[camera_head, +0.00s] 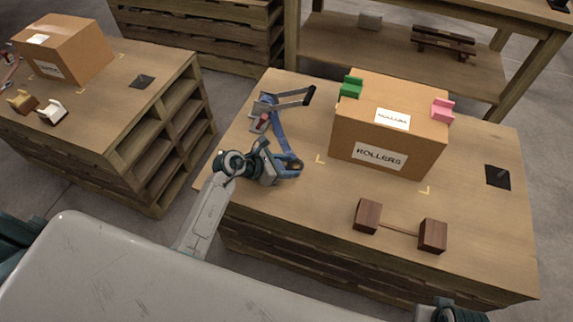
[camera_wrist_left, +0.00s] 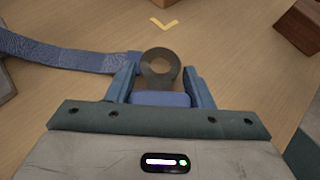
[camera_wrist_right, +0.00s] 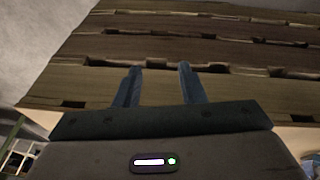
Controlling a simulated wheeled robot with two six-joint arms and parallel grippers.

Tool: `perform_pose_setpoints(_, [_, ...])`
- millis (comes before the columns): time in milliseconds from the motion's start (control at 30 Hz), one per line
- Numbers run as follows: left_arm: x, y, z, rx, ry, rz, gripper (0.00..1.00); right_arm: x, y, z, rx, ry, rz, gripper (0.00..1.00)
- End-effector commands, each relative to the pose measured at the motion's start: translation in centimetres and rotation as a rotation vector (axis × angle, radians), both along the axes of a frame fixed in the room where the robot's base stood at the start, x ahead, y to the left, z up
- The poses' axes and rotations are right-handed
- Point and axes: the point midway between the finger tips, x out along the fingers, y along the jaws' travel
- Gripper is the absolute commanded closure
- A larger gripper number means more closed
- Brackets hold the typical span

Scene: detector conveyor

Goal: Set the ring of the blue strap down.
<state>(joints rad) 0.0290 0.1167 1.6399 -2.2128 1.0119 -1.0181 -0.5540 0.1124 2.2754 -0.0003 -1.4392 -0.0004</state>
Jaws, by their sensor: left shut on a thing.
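The blue strap (camera_head: 278,128) runs from a grey lever clamp (camera_head: 285,99) at the left end of the table toward my left gripper (camera_head: 292,167). In the left wrist view, the strap (camera_wrist_left: 60,55) comes in from the left, and its dark grey ring (camera_wrist_left: 159,67) shows at the fingertips. My left gripper (camera_wrist_left: 160,85) is shut on the ring's end, low over the tabletop. I cannot tell whether the ring touches the wood. My right gripper (camera_wrist_right: 160,75) has its fingers apart and empty, facing wooden slats.
Two brown blocks joined by a rod (camera_head: 399,228) lie in front. Bare wood surrounds the left gripper.

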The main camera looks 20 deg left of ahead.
Motion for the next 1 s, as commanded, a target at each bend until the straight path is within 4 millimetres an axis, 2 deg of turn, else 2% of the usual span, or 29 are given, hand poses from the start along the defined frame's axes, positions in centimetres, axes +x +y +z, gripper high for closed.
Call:
perform_pose_setpoints(767, [0.0, 0.0, -0.8, -0.001, -0.001, 0.0, 0.79, -0.4, 0.3, 2.3, 0.001, -0.018, 0.004, 0.64])
perform_pose_setpoints(800, [0.0, 0.0, -0.8, 0.0, 0.0, 0.0, 0.45, -0.4, 0.2, 2.3, 0.0, -0.017, 0.004, 0.64])
perform_pose_setpoints(867, [0.0, 0.0, -0.9, 0.0, 0.0, 0.0, 0.33, -0.5, 0.2, 2.2, -0.001, -0.015, 0.004, 0.64])
perform_pose_setpoints(1000, [0.0, 0.0, -0.9, 0.0, 0.0, 0.0, 0.31, -0.6, 0.1, 2.0, -0.003, -0.012, 0.005, 0.64])
